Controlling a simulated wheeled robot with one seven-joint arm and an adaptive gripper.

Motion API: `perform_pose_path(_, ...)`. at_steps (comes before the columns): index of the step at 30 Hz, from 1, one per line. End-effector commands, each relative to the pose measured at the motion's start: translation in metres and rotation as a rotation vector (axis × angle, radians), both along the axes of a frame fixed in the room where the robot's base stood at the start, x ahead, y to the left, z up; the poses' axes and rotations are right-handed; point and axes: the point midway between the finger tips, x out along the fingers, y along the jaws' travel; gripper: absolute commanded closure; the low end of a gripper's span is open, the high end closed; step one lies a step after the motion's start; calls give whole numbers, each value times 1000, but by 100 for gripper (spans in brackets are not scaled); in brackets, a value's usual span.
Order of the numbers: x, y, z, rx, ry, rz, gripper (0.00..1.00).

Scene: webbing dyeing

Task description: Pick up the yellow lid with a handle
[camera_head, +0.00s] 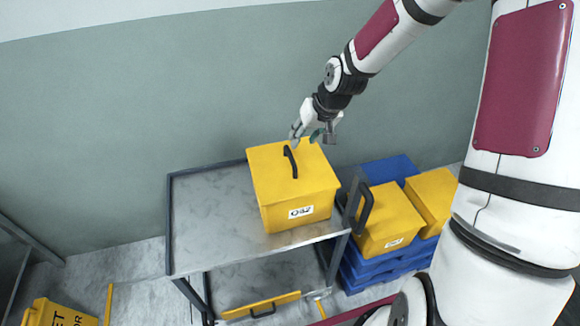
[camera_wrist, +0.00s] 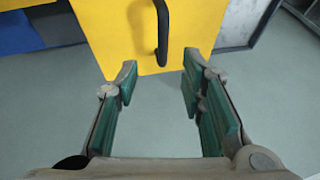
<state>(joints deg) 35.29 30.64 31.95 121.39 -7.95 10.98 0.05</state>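A yellow lid (camera_head: 270,172) with a black bar handle (camera_head: 292,162) sits on a yellow box (camera_head: 300,210) labelled "Q42", on the cart's top shelf. My gripper (camera_head: 302,130) is above the far edge of the lid, apart from the handle. In the wrist view my gripper (camera_wrist: 158,78) is open and empty, its green-padded fingers spread. The yellow lid (camera_wrist: 112,32) and its black handle (camera_wrist: 162,32) lie ahead of the fingertips there, with the handle between their lines.
The metal cart (camera_head: 205,235) has free room left of the box. Another yellow lid or panel with a black handle (camera_head: 262,306) is on the lower shelf. Yellow boxes (camera_head: 388,215) on blue crates (camera_head: 365,275) stand at right. A wall (camera_head: 110,120) is behind the cart.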

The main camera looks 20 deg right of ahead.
Motion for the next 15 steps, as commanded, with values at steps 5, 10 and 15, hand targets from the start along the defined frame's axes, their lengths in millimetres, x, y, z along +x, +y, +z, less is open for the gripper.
perform_pose_path(5, 14, 9, -34, 0, 4, 5, 64)
perform_pose_path(10, 23, 12, -55, -1, 3, 2, 64)
perform_pose_path(15, 27, 14, -64, -2, 1, 3, 64)
